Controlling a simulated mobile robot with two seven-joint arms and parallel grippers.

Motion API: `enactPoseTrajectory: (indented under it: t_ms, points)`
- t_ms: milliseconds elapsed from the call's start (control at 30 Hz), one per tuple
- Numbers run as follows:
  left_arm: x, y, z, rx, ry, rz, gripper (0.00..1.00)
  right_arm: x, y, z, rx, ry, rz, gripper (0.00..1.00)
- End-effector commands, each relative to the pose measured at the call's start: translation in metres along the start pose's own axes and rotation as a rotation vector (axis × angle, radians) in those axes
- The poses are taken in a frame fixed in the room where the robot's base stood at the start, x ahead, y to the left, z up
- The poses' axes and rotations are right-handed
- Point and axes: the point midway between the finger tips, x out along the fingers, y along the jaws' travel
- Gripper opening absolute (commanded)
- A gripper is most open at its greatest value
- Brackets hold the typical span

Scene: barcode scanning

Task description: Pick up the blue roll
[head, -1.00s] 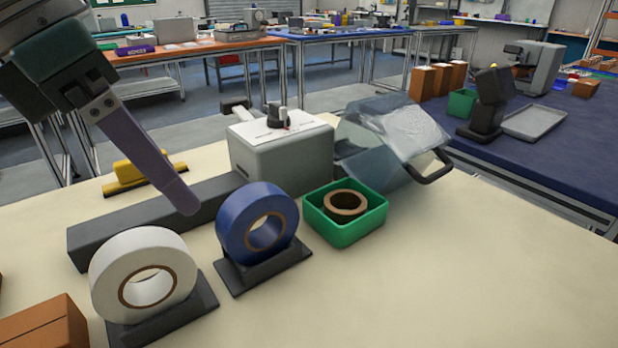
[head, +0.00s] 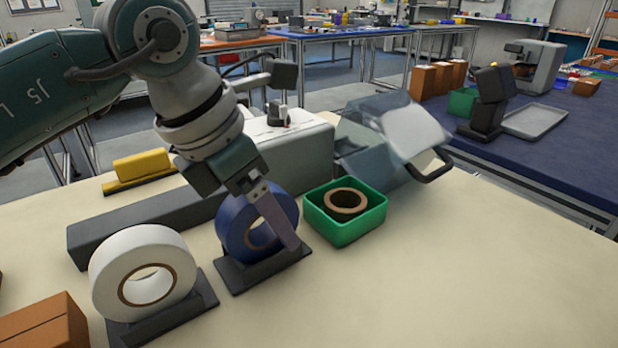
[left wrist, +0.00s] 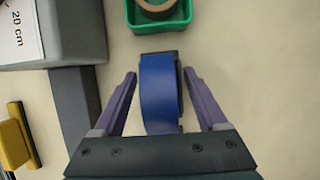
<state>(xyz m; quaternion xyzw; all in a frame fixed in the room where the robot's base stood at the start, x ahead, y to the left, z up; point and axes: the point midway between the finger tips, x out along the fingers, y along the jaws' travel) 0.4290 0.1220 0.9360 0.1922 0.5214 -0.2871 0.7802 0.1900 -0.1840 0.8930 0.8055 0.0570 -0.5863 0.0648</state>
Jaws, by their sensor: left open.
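The blue roll (head: 236,226) stands upright on a dark holder (head: 262,270) on the cream table. It also shows in the left wrist view (left wrist: 158,92), seen from above. My left gripper (head: 287,238) is over it, pointing down. In the left wrist view the two purple fingers of my left gripper (left wrist: 158,78) are apart, one on each side of the roll, with a gap on both sides. In the head view one finger crosses in front of the roll and hides part of it. My right gripper is not in view.
A white roll (head: 110,268) stands on its holder to the left. A green bin (head: 345,231) with a brown ring (head: 345,192) sits to the right. Behind are a long grey block (head: 125,225), a yellow item (head: 143,166) and a grey machine with a clear cover (head: 372,155). The table's front right is clear.

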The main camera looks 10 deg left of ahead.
Motion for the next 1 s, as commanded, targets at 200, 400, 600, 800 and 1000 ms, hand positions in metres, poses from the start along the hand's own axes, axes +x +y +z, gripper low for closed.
enactPoseTrajectory:
  t_ms: [200,400,600,800,1000]
  points:
    - [0.0000,0.0001,0.0000,0.000,0.000,0.000,0.72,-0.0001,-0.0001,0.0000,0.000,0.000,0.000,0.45]
    - [-0.0002,0.0001,0.0000,-0.001,0.000,0.000,0.49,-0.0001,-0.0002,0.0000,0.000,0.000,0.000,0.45]
    - [-0.0003,0.0001,0.0000,-0.001,0.000,0.000,0.27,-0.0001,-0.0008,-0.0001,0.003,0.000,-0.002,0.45]
    - [-0.0003,0.0001,0.0000,-0.001,0.000,0.000,0.04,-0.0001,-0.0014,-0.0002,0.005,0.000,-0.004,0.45]
    - [-0.0004,0.0001,0.0000,-0.001,0.000,0.000,0.00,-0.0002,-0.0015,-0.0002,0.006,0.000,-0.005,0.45]
